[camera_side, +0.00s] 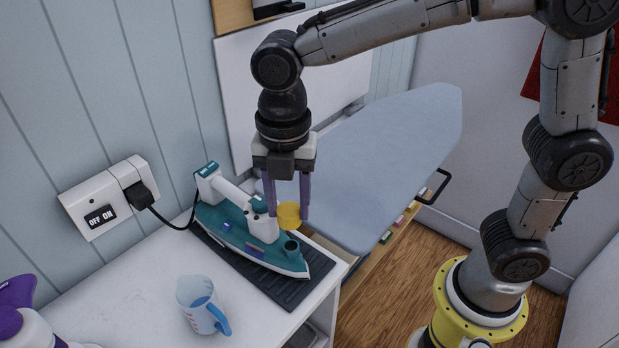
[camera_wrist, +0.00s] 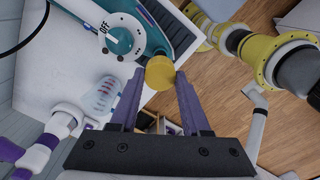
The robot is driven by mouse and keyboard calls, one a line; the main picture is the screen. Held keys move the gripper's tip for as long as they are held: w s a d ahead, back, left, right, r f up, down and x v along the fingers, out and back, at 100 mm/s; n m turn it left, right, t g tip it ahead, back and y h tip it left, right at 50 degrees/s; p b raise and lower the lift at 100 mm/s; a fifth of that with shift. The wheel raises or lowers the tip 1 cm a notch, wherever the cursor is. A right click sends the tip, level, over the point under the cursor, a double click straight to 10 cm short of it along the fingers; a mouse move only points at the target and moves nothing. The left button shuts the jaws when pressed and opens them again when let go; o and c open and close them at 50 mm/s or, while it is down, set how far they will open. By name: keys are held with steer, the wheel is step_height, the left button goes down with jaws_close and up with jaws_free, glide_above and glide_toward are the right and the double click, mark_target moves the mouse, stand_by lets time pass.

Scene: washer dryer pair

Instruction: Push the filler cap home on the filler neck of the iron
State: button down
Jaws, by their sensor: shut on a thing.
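The filler cap (camera_side: 289,215) is a yellow disc held between the purple fingers of my gripper (camera_side: 288,205). In the wrist view the cap (camera_wrist: 160,72) sits at the fingertips of my gripper (camera_wrist: 160,80). The teal and white iron (camera_side: 240,225) lies on a dark ribbed mat (camera_side: 290,287) on the white counter. Its filler neck (camera_side: 291,247) is a dark, open, round stub near the front end of the iron. The cap is above the neck in the side view and apart from it. In the wrist view the neck cannot be made out clearly.
A clear measuring jug (camera_side: 203,305) with a blue handle stands on the counter in front of the iron. A wall socket (camera_side: 110,200) with a plugged cord is at left. A blue-grey ironing board (camera_side: 390,160) lies behind right. A purple and white bottle (camera_side: 30,320) stands at lower left.

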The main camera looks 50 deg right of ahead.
steer(key=shift+s+f, duration=0.1)
steer(key=shift+f, duration=0.05)
stand_by(0.3)
glide_above(291, 246)
steer(key=shift+f, duration=2.25)
steer(key=shift+f, duration=1.4)
stand_by(3.7)
